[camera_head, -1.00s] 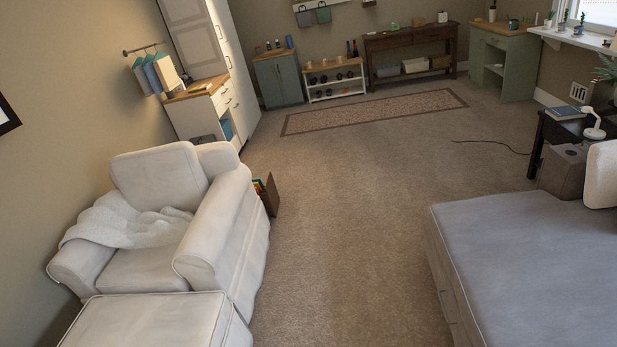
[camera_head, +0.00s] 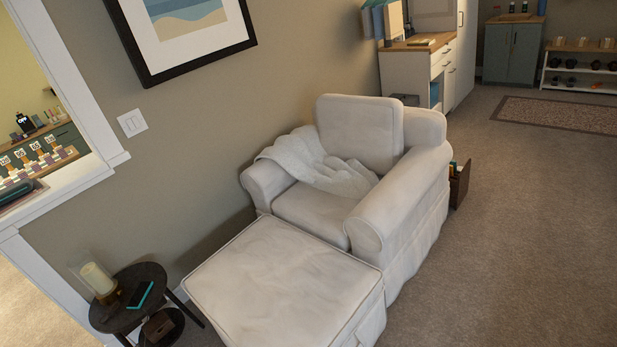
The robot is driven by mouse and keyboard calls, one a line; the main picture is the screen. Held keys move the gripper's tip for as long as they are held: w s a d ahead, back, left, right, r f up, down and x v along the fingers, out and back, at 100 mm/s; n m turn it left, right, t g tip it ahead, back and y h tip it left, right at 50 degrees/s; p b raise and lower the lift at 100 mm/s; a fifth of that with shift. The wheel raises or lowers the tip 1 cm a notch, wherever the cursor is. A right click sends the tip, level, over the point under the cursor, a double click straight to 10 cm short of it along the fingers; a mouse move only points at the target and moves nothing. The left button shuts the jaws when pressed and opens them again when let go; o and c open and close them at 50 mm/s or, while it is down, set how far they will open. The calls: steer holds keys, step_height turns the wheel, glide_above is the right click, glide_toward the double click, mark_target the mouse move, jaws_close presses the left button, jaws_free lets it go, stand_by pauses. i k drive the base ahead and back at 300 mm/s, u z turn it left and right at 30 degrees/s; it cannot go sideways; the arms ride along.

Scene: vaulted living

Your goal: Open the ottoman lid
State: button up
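The ottoman (camera_head: 285,285) is white with a flat padded top edged in piping. It stands at the lower middle of the view, right in front of a white armchair (camera_head: 365,185). Its lid looks shut, lying level on top. The ottoman's lower part is cut off by the bottom edge of the picture. My gripper is not in view.
A small dark round side table (camera_head: 128,318) with a candle holder (camera_head: 100,280) stands left of the ottoman. A wall with a framed picture (camera_head: 185,30) runs behind. A dark box (camera_head: 460,185) sits beside the armchair. Carpet (camera_head: 520,250) is clear at right.

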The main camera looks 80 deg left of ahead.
mark_target(275, 284)
steer(key=u, duration=2.65)
steer(key=k, duration=0.65)
steer(key=z, duration=1.2)
steer(key=i, duration=1.8)
steer(key=u, duration=0.1)
